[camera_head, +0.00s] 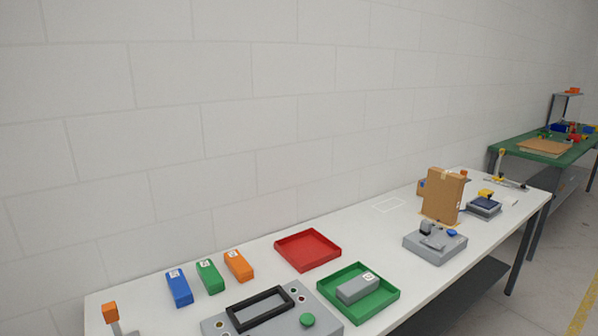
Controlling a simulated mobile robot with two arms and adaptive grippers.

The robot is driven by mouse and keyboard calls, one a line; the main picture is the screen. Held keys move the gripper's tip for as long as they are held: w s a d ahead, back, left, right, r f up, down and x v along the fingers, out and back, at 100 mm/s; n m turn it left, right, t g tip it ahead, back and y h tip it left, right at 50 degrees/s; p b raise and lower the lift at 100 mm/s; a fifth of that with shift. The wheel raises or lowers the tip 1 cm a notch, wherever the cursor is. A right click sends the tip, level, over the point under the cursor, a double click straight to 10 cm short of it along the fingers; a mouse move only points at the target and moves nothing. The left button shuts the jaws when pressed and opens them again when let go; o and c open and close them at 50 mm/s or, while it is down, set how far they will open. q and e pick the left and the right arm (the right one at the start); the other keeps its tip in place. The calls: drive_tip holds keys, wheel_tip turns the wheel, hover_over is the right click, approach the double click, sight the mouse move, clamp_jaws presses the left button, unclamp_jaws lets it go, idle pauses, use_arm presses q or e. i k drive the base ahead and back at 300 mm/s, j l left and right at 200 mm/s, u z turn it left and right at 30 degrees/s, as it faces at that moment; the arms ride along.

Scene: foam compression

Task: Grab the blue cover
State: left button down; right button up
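A blue block-shaped piece with a white label on top (180,290), likely the blue cover, lies on the white table (140,299) at the lower left. It is the leftmost in a row with a similar green piece (210,279) and an orange piece (239,267), with small gaps between them. Nothing covers it. Neither of my grippers shows in the head view.
A grey device with a dark frame and green button (307,320) stands in front of the row. A red tray (307,252) is empty; a green tray (381,303) holds a grey block (356,288). An orange-topped post (111,312) stands at left. A cardboard piece (443,196) stands farther right.

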sight(487, 204)
drive_tip(key=i+l, duration=0.15)
drive_tip(key=l, duration=0.2)
drive_tip(key=i+l+u, duration=0.15)
drive_tip(key=l, duration=0.25)
drive_tip(key=i+l, duration=0.15)
drive_tip(key=l, duration=0.2)
drive_tip(key=i+l+u, duration=0.1)
drive_tip(key=l, duration=0.3)
drive_tip(key=i+l+u, duration=0.1)
drive_tip(key=l, duration=0.3)
drive_tip(key=i+l, duration=0.15)
drive_tip(key=l, duration=0.25)
drive_tip(key=i+l+u, duration=0.1)
drive_tip(key=l, duration=0.3)
